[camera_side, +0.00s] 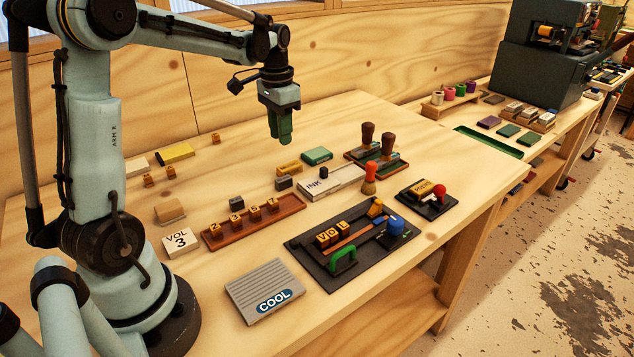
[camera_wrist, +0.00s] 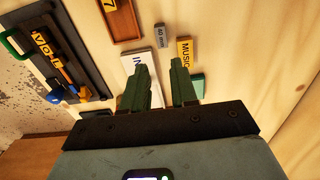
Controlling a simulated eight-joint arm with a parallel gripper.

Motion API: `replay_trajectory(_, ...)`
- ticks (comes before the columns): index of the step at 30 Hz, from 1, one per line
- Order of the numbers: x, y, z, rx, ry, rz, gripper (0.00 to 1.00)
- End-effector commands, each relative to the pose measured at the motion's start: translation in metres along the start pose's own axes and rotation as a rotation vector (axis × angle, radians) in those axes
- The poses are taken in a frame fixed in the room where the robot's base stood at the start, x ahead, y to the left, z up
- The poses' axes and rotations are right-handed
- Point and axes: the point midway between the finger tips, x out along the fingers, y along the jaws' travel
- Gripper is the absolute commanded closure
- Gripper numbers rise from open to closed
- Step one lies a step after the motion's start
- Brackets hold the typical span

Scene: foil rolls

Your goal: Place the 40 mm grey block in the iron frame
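The dark iron frame (camera_side: 310,262) lies flat at the table's front, holding V-O-L letter tiles, a wooden strip, a green handle and a blue knob. It also shows at left in the wrist view (camera_wrist: 83,56). One small grey block (camera_side: 284,183) sits between the brown tray and a yellow block; its label in the wrist view (camera_wrist: 159,37) seems to read 60 mm. Another grey block (camera_side: 237,203) stands behind the brown tray; its label is unreadable. My gripper (camera_side: 281,139) hangs above the table, open and empty, its fingers apart in the wrist view (camera_wrist: 162,78).
The brown tray (camera_side: 217,240) holds numbered tiles. An INK box (camera_side: 345,181), a MUSIC block (camera_side: 289,168), a teal block (camera_side: 317,155) and stamps (camera_side: 369,178) stand close by. A COOL case (camera_side: 264,290) and VOL 3 card (camera_side: 181,241) lie nearer my base.

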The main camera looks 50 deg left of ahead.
Motion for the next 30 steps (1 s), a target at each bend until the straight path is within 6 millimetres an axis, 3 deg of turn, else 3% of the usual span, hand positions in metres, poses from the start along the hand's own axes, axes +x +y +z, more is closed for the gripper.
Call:
replay_trajectory(5,0.015,-0.003,0.000,0.000,-0.008,0.004,0.72)
replay_trajectory(13,0.056,-0.003,0.000,0.000,-0.007,0.003,0.72)
replay_trajectory(23,0.080,-0.003,0.000,0.000,-0.006,0.003,0.72)
replay_trajectory(30,0.113,-0.003,0.000,0.000,-0.006,0.003,0.72)
